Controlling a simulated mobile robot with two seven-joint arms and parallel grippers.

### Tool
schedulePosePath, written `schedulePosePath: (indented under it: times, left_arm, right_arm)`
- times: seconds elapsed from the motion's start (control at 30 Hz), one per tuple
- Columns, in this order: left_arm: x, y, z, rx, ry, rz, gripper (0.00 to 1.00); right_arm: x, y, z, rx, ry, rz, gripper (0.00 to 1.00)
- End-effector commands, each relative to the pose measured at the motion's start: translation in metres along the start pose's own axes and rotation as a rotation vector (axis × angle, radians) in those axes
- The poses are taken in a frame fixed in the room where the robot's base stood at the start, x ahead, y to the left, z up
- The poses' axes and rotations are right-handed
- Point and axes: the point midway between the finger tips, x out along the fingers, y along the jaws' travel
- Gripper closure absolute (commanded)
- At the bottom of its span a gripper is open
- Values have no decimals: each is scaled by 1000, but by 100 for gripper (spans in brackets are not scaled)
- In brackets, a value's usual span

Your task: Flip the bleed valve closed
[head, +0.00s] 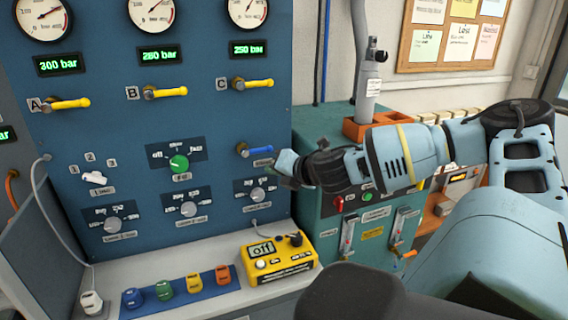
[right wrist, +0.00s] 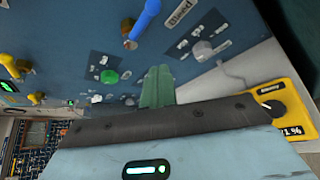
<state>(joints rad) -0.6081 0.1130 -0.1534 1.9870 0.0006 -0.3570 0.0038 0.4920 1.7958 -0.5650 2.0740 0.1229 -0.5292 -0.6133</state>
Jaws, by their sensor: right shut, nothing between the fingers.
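The bleed valve (head: 258,151) is a blue lever on a brass stem, low on the right side of the blue panel. Its lever points right, nearly horizontal, in the head view. In the right wrist view the blue lever (right wrist: 146,18) shows at the top, beside a label reading "Bleed". My right gripper (head: 284,174) is just right of and below the lever, close to the panel. Its fingers (right wrist: 158,86) are shut and empty, with the lever beyond them and apart from them in the wrist view. My left gripper is not in view.
Yellow levers A (head: 68,104), B (head: 165,92) and C (head: 253,84) sit above under gauges. A green knob (head: 179,163) and grey knobs (head: 258,195) are nearby. A yellow box (head: 278,257) stands on the ledge below. A green cabinet (head: 345,215) stands at right.

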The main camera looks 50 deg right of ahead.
Motion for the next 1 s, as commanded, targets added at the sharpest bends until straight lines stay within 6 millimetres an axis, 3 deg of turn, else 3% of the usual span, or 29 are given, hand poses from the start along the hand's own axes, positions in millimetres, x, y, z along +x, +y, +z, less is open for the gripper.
schedulePosePath:
  times: [0.23, 0.9, 1.0]
  left_arm:
    - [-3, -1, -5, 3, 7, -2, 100]
    - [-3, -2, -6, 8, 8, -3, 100]
    - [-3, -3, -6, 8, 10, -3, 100]
  right_arm:
    - [-22, 8, -3, 0, 1, 0, 100]
    - [-22, 7, -5, 2, 3, -3, 100]
    - [-19, 4, -16, 24, 23, -2, 100]
